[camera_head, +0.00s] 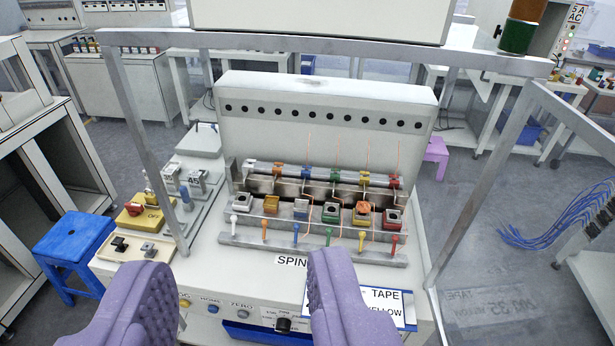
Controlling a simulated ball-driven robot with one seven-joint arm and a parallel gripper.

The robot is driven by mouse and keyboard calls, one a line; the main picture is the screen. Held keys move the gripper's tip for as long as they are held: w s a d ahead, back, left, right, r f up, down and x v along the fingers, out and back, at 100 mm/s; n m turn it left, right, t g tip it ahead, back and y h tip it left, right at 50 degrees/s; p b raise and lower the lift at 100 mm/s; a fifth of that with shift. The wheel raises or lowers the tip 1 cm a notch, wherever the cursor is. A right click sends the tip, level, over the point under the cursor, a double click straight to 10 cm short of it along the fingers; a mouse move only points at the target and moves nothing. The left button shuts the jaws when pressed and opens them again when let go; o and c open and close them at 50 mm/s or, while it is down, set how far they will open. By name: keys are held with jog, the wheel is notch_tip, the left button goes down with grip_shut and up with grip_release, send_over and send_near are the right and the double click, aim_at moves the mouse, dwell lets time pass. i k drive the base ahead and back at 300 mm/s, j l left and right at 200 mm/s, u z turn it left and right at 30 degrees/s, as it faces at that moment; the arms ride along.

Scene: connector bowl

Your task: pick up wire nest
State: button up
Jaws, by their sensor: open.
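My gripper (232,275) shows as two purple padded fingers at the bottom of the view. They are wide apart with nothing between them, in front of the machine's front panel. A loose bundle of blue wires (565,218) fans out low at the right edge, beside a grey bench. It is the only tangle of wire I can make out clearly, and its right end is partly hidden. It is well away from my gripper. Thin orange wires (400,155) stand upright at the colored clamps on the machine.
A white machine (325,105) with a metal frame (130,120) fills the middle. Colored levers (328,235) line its front. A blue stool (70,245) stands at left and a purple stool (438,152) behind right. Open floor (480,270) lies right of the machine.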

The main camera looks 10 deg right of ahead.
aim_at(364, 205)
jog(key=i+j+z, duration=0.35)
jog(key=j, duration=0.25)
jog(key=i+j+z, duration=0.15)
jog(key=j, duration=0.2)
jog(key=i+j+z, duration=0.15)
jog(key=j, duration=0.2)
jog(key=i+j+z, duration=0.2)
jog(key=j, duration=0.15)
jog(key=j+z, duration=0.15)
jog(key=j, duration=0.2)
jog(key=i+z, duration=0.3)
jog(key=i, duration=0.15)
jog(key=i+j+z, duration=0.2)
jog(key=i+z, duration=0.15)
jog(key=i, duration=0.15)
